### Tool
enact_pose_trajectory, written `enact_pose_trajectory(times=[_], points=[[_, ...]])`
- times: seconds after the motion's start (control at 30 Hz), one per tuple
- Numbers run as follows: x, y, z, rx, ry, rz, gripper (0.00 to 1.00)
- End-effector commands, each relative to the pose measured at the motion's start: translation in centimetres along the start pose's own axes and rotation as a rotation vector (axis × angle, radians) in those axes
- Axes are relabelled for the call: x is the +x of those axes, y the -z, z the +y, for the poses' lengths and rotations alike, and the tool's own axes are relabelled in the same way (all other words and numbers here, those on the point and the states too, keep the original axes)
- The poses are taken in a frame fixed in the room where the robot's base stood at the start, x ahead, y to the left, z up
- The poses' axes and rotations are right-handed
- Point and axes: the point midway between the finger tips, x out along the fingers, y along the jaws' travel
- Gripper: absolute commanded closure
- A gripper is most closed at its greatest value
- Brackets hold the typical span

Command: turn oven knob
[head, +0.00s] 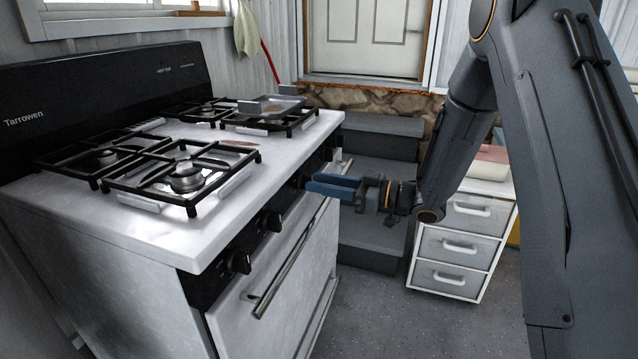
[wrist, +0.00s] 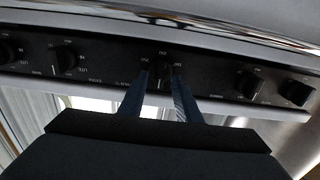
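The white stove (head: 215,215) has a black front panel with several dark knobs. Near knobs (head: 240,262) and (head: 270,221) are clear in the head view. My gripper (head: 312,184) is level at the panel's far half, its blue fingers pointing at the front. In the wrist view, the fingertips of my gripper (wrist: 160,72) stand apart on either side of the middle knob (wrist: 160,76). The fingers partly hide this knob. I cannot tell whether they touch it. Other knobs (wrist: 68,55) and (wrist: 248,84) sit to its left and right.
The oven door handle (head: 290,262) runs below the panel. Pot grates and a pan (head: 270,105) are on the stovetop. Dark steps (head: 375,190) lie behind my gripper. A white drawer unit (head: 462,245) stands to the right. The floor (head: 410,320) in front is clear.

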Motion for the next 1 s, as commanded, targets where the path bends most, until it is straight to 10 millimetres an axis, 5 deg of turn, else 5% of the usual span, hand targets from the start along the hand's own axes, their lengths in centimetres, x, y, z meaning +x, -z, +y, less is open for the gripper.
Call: enact_pose_trajectory(times=[0.4, 0.6, 1.0], points=[[0.93, -0.01, 0.02, 0.000, -0.001, -0.001, 0.71], [0.92, -0.02, 0.02, 0.000, -0.002, -0.001, 1.00], [0.91, -0.03, -0.01, -0.059, -0.001, -0.001, 1.00]])
